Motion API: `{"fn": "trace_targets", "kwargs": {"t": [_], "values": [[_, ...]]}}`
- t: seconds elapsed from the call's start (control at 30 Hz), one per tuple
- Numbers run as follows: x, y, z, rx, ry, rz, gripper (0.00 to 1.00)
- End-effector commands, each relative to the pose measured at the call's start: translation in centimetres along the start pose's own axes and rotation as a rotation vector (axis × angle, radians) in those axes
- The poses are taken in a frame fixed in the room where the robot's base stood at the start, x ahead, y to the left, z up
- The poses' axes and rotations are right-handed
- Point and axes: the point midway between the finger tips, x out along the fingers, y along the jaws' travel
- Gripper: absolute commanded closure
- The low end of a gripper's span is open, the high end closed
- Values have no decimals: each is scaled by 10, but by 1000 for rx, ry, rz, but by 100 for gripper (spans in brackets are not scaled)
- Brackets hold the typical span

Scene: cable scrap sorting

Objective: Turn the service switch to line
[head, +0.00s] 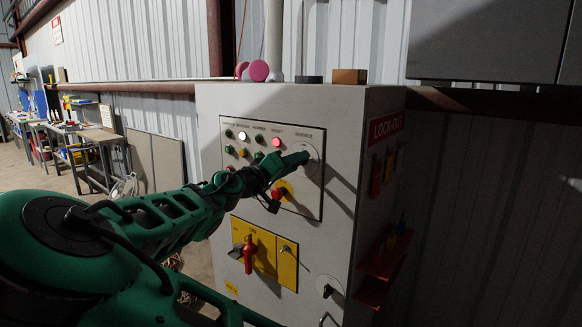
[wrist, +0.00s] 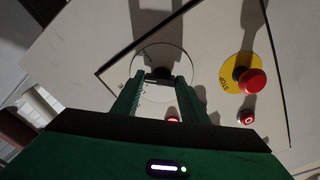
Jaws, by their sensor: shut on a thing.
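The service switch is on the upper right of the control panel, under a label that seems to read "SERVICE". Its round pale plate (head: 313,168) shows in the head view, partly covered by my gripper (head: 302,158). In the wrist view the dark switch knob (wrist: 160,73) sits at the middle of the plate (wrist: 146,92). My gripper (wrist: 158,79) has its two green fingers on either side of the knob and is shut on it. The markings around the plate are too small and shadowed to read, and I cannot tell which position the knob points to.
A red emergency stop button (wrist: 251,82) on a yellow disc is close beside the switch. Several lamps and buttons, including a lit red one (head: 276,142), fill the panel. A red handle (head: 249,254) sits lower on a yellow plate. A lock-out board (head: 387,129) hangs on the cabinet's right side.

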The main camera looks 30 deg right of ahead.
Motion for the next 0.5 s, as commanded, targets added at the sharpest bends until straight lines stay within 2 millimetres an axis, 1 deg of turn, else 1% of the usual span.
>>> {"fn": "trace_targets", "kwargs": {"t": [0.03,0.5], "values": [[0,-2,-3,-41,7,-6,83],[-1,-4,-4,-470,9,-6,83]]}}
